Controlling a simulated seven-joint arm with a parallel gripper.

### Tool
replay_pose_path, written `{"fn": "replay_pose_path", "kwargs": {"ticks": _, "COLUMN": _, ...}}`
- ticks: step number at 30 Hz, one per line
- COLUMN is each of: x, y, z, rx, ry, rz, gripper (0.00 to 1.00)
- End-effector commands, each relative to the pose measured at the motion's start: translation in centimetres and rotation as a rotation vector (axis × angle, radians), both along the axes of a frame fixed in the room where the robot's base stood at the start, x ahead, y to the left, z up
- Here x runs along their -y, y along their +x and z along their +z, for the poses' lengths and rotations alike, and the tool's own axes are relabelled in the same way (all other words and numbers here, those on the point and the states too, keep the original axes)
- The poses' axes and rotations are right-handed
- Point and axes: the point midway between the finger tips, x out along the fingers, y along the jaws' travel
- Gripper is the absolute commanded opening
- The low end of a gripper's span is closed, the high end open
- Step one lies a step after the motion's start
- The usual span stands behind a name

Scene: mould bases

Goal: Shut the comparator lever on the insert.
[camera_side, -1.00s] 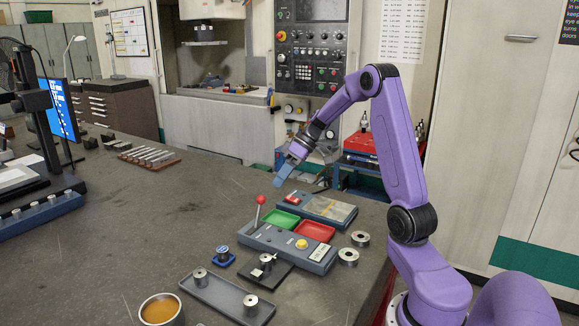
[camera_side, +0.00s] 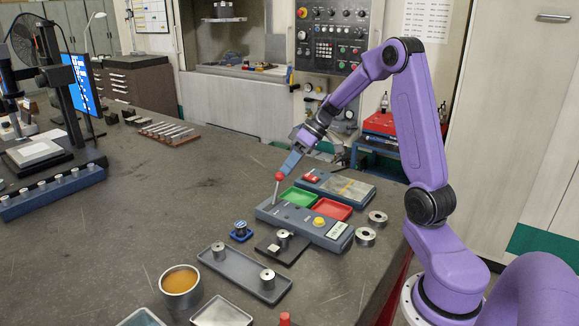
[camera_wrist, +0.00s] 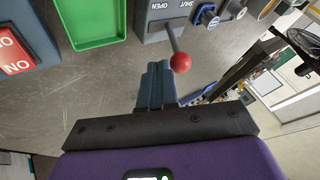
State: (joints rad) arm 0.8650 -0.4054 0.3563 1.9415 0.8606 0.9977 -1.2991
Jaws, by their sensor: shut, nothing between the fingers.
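The comparator lever (camera_side: 277,191) is a thin metal rod with a red ball knob (camera_side: 279,176). In the wrist view the knob (camera_wrist: 181,62) stands beside my fingertips, and the box (camera_wrist: 150,28) bears the words OPEN and SHUT. A metal cylinder, perhaps the insert (camera_side: 283,237), stands on a dark base in front of the box. My gripper (camera_side: 293,160) is shut and empty, its blue fingertips close to the knob; I cannot tell whether they touch it.
A green tray (camera_side: 298,197) and a red tray (camera_side: 331,209) lie behind the box, before another panel (camera_side: 338,187). Two metal rings (camera_side: 366,236) lie at right. A grey tray (camera_side: 240,278) with cylinders and a cup (camera_side: 180,282) are in front.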

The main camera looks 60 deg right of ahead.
Motion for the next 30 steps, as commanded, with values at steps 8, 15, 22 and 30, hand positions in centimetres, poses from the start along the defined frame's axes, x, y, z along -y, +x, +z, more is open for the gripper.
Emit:
{"fn": "replay_pose_path", "kwargs": {"ticks": 8, "x": -0.5, "y": 0.0, "z": 0.4, "rx": 0.001, "ry": -0.051, "rz": 0.002, "gripper": 0.00}}
{"fn": "replay_pose_path", "kwargs": {"ticks": 15, "x": -1.0, "y": 0.0, "z": 0.7, "rx": 0.001, "ry": -0.095, "rz": 0.003, "gripper": 0.00}}
{"fn": "replay_pose_path", "kwargs": {"ticks": 22, "x": -2.3, "y": 0.0, "z": 1.4, "rx": 0.003, "ry": -0.207, "rz": 0.007, "gripper": 0.00}}
{"fn": "replay_pose_path", "kwargs": {"ticks": 30, "x": -4.6, "y": 0.0, "z": 2.2, "rx": 0.005, "ry": -0.416, "rz": 0.007, "gripper": 0.00}}
